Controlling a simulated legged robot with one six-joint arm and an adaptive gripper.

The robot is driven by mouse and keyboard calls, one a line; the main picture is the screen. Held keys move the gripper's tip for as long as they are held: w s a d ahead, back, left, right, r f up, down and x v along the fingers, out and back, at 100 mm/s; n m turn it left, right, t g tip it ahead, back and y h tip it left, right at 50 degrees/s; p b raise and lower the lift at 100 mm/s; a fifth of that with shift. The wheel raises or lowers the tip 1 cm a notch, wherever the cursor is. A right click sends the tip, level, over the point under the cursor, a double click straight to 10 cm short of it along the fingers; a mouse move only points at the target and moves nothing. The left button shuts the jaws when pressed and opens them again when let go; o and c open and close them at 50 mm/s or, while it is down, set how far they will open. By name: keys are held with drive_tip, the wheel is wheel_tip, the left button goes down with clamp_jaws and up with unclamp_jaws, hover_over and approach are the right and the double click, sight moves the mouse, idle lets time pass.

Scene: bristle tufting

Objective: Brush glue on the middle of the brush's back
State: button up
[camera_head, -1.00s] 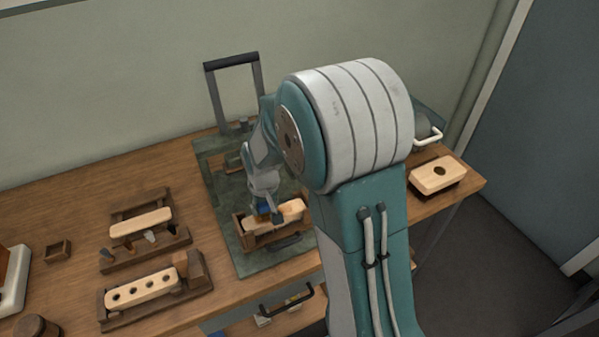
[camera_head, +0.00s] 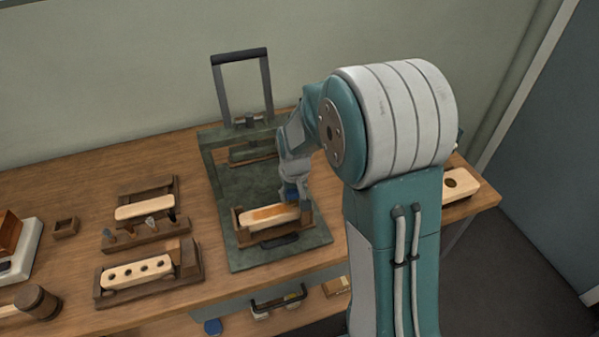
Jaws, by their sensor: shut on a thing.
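The brush's back (camera_head: 268,218) is a pale wooden block lying in a dark wooden cradle (camera_head: 243,233) on the green base plate. An orange-brown glue streak (camera_head: 270,212) covers the middle of its upper face. My gripper (camera_head: 293,190) is at the right end of the block, small and partly hidden by my own arm. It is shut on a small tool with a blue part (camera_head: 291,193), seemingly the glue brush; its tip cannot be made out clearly.
A press frame with a dark handle (camera_head: 238,54) stands behind the cradle. To the left are a drilled block (camera_head: 137,272) in a holder, a rack of small tools (camera_head: 145,234) and a mallet (camera_head: 37,300). Another block (camera_head: 459,185) lies at the right.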

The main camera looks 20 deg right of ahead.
drive_tip(key=shift+r, duration=0.9)
drive_tip(key=shift+a+r, duration=0.3)
drive_tip(key=shift+r, duration=0.45)
drive_tip(key=shift+a+r, duration=0.25)
drive_tip(key=shift+r, duration=0.45)
drive_tip(key=shift+d+r, duration=0.25)
drive_tip(key=shift+r, duration=0.4)
drive_tip(key=shift+d+r, duration=0.2)
drive_tip(key=shift+r, duration=0.4)
drive_tip(key=shift+a, duration=0.1)
drive_tip(key=shift+a, duration=0.2)
drive_tip(key=shift+d, duration=0.1)
